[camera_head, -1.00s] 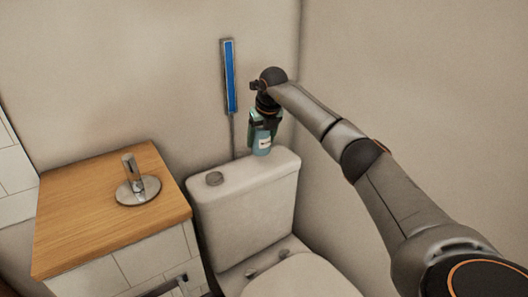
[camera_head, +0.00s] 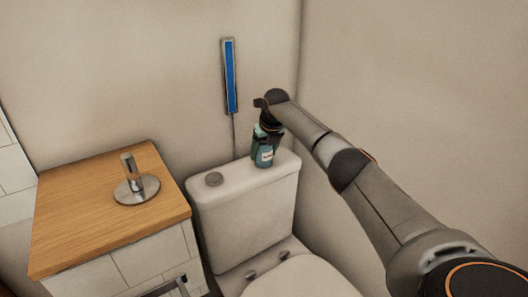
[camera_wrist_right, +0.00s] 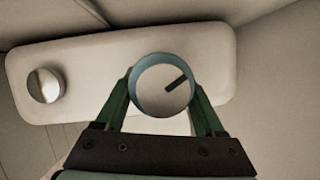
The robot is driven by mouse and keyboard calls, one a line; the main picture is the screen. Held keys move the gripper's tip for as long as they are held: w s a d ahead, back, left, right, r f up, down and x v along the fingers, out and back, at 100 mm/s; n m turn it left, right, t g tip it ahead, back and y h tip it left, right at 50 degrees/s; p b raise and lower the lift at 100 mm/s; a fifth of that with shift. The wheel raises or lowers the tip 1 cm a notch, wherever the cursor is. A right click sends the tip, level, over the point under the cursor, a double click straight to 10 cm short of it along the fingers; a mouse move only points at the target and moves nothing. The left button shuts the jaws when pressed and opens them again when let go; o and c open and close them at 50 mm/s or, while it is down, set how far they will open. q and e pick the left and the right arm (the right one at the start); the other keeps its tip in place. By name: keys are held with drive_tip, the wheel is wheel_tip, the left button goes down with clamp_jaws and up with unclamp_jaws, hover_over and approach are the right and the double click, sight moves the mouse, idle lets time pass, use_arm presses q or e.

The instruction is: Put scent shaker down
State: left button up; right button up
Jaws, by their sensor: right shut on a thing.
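The scent shaker (camera_head: 265,157) is a small blue bottle with a pale label, upright at the top of the white toilet tank (camera_head: 235,187), toward its right end. My right gripper (camera_head: 262,146) comes down from above and is shut on it. In the right wrist view, the shaker's round pale top (camera_wrist_right: 163,86) with a dark slot sits between the green fingers of my right gripper (camera_wrist_right: 163,100), over the tank lid. Whether its base touches the lid cannot be made out. My left gripper is not in view.
A round flush button (camera_head: 214,179) is on the tank lid's left part. A wooden counter (camera_head: 85,215) with a chrome holder (camera_head: 136,188) stands to the left. A blue-fronted strip (camera_head: 230,77) hangs on the wall behind. The lid's middle is clear.

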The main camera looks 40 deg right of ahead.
drive_tip(key=o, duration=1.5)
drive_tip(key=shift+f, duration=0.1)
drive_tip(key=shift+s+r, duration=0.15)
drive_tip(key=shift+r, duration=0.5)
drive_tip(key=p+v, duration=0.1)
drive_tip(key=v, duration=1)
drive_tip(key=shift+f, duration=0.1)
